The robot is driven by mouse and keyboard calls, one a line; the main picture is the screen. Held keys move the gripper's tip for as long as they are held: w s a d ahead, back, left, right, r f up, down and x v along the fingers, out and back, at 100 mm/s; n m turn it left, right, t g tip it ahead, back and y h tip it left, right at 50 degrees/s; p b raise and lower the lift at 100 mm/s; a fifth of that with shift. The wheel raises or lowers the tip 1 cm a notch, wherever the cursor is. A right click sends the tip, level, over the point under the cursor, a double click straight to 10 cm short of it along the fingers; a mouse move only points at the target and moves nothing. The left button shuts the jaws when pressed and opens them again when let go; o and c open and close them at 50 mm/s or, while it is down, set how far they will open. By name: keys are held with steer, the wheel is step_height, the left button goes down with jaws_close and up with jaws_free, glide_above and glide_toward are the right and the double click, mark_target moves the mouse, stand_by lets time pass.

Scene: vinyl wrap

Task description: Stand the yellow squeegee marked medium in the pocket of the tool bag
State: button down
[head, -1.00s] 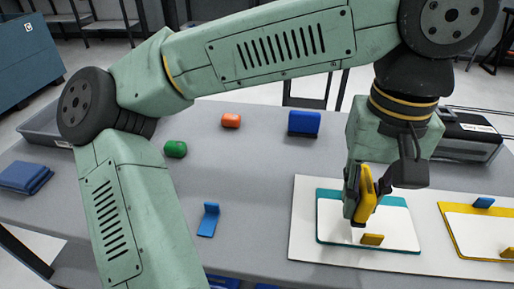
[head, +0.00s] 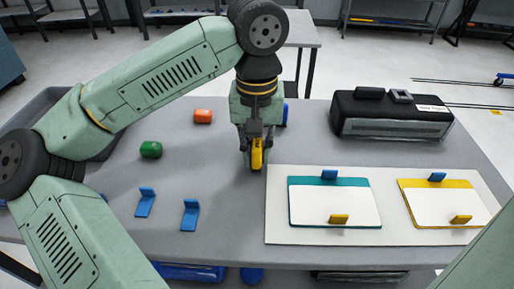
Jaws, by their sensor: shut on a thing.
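My gripper (head: 256,160) is shut on a yellow squeegee (head: 257,153) and holds it upright over the grey table, left of the white board. I cannot read a size mark on the squeegee, and its upper part is hidden between the fingers. The black tool bag (head: 360,108) stands at the back right of the table, well to the right of my gripper. Whether that front is an open pocket I cannot tell.
A white board (head: 390,237) holds a teal-edged panel (head: 333,202) and a yellow-edged panel (head: 445,205), with small blue and yellow pieces. A blue block (head: 285,114) is partly hidden behind my gripper.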

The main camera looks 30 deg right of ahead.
steer(key=shift+f, duration=0.45)
steer(key=shift+f, duration=0.2)
steer(key=c, duration=1.5)
jaws_free()
steer(key=shift+r, duration=0.1)
steer(key=shift+c, duration=0.2)
